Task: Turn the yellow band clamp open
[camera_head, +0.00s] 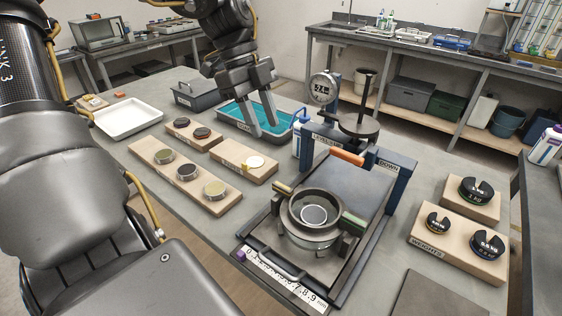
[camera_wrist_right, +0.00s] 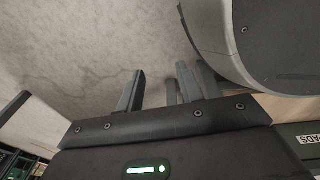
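The yellow-tipped band clamp handle (camera_head: 283,188) sticks out to the left from the dark ring around a round pot (camera_head: 314,215). The pot stands on the dark base of a press-like rig. A green handle (camera_head: 353,222) is on the ring's right side, and an orange bar (camera_head: 347,157) lies across behind it.
Wooden blocks with discs (camera_head: 170,181) lie left of the rig. The teal tray (camera_head: 230,126) and a white bottle (camera_head: 304,148) are behind. Weights on wooden blocks (camera_head: 430,238) stand at the right. A dial gauge and blue uprights (camera_head: 401,190) rise behind the pot.

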